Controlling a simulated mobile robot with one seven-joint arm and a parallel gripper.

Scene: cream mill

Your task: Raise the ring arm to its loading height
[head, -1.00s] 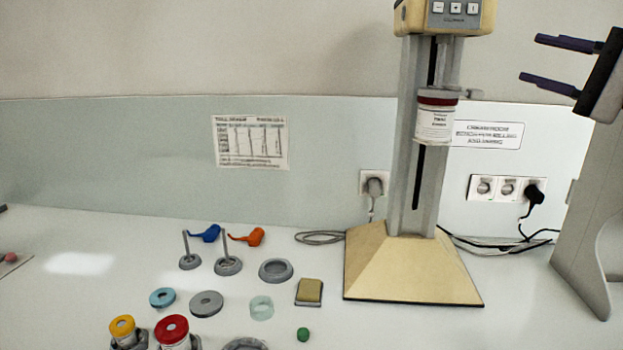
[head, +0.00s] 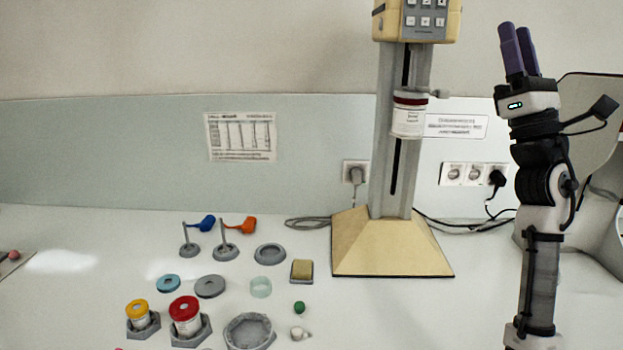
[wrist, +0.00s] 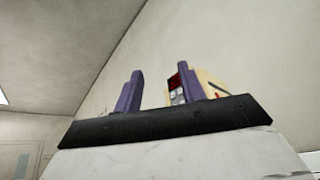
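The cream mill has a pale head with a keypad (head: 420,20), a grey slotted column and a wide cream base (head: 390,250). The ring arm (head: 438,93), with a small knob on its right, is high on the column below the head. A white jar with a dark red band (head: 408,115) sits at the ring; how it is held is unclear. My gripper (head: 514,32) points up, right of the mill and apart from it. In the wrist view its purple fingers (wrist: 160,70) are apart and empty, with the mill head (wrist: 211,82) behind the right finger.
On the bench's left stand a yellow-lidded jar (head: 138,312), a red-lidded jar (head: 185,312), rings, post stands, a sponge (head: 302,269) and a green ball (head: 299,307). Sockets (head: 474,174) and cables lie behind the mill. The bench's far left is mostly clear.

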